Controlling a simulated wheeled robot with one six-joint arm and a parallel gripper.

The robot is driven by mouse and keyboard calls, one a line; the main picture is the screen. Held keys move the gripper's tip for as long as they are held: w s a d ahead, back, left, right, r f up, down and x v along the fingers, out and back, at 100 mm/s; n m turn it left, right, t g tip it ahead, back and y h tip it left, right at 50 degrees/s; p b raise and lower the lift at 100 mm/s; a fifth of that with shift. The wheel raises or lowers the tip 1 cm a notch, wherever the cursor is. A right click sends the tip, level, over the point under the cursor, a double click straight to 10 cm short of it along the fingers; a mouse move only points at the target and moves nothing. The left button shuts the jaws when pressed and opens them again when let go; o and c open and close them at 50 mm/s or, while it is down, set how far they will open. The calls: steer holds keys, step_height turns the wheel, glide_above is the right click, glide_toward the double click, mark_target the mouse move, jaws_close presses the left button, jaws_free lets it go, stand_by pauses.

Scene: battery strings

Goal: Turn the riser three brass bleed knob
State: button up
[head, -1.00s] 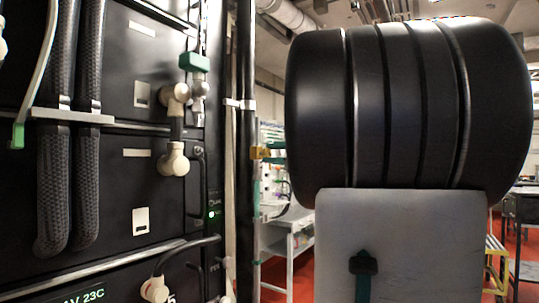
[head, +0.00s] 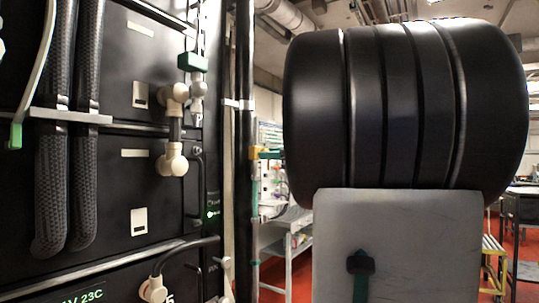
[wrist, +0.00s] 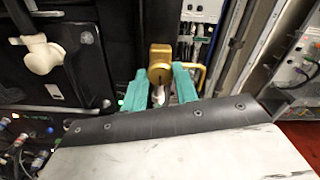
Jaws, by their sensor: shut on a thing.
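The brass bleed knob (wrist: 160,65) shows in the wrist view at the top middle, a gold block with a round boss and a loop of brass to its right. My gripper (wrist: 161,88) has two teal fingers, one on each side of the brass piece, shut on it. The rest of the gripper is hidden behind my large black arm link. The riser number cannot be read.
Black battery cabinets (head: 105,170) with braided hoses (head: 66,160) and cream elbow connectors (head: 173,160) fill the left. A dark vertical pipe (head: 244,200) stands beside them. A white elbow fitting (wrist: 42,55) lies left of the gripper. Red floor and shelving are behind.

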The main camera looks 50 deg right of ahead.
steer(key=shift+f+m, duration=0.1)
steer(key=shift+m, duration=0.5)
steer(key=o, duration=1)
steer(key=shift+c, duration=0.2)
steer(key=shift+s, duration=0.1)
steer(key=s, duration=0.7)
steer(key=shift+s+d, duration=0.35)
